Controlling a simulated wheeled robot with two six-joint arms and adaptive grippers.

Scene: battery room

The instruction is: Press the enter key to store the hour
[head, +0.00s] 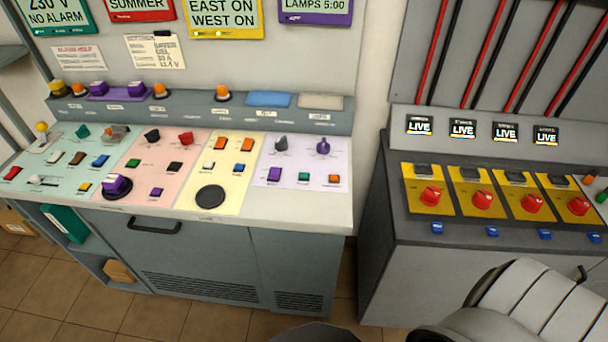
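A grey control desk (288,205) with coloured panels stands at the left. Its lilac panel (292,166) carries a grey knob (281,144), a purple knob (323,148), a purple key (275,174), a green key (304,176) and an orange key (334,179). A purple-framed display (315,8) above reads "LAMPS 5:00". The pale yellow panel (228,148) has orange and white keys and a black round disc (210,196). Key labels are too small to read, so I cannot tell which is the enter key. Neither gripper is in view.
A second cabinet (470,255) at right has several red switches on yellow plates below "LIVE" displays (419,126). A pale ribbed, seat-like shape (530,300) fills the lower right. Tiled floor (190,314) shows in front of the desk.

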